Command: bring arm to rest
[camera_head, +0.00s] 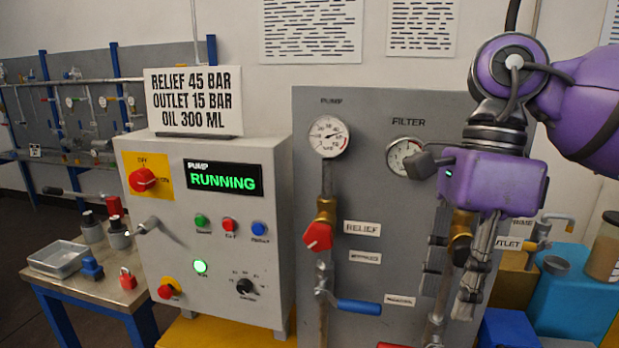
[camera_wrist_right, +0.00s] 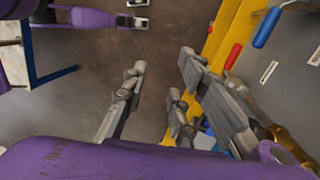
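My right gripper (camera_head: 456,295) hangs from its purple wrist in front of the right part of the grey panel (camera_head: 385,215), fingers pointing down. In the right wrist view its grey fingers (camera_wrist_right: 160,80) are spread apart with bare floor showing between them, so it is open and empty. In the head view it hides part of the panel beside the filter gauge (camera_head: 404,157). I cannot tell from the head view how far the fingers are from the panel. My left gripper is not seen in the head view.
A control box (camera_head: 215,230) reading "RUNNING" stands left of the panel. A blue-handled valve (camera_head: 357,306) and red knob (camera_head: 318,236) stick out from the panel. A blue container (camera_head: 575,295) stands at right. A small table (camera_head: 110,290) holds a tray and loose parts.

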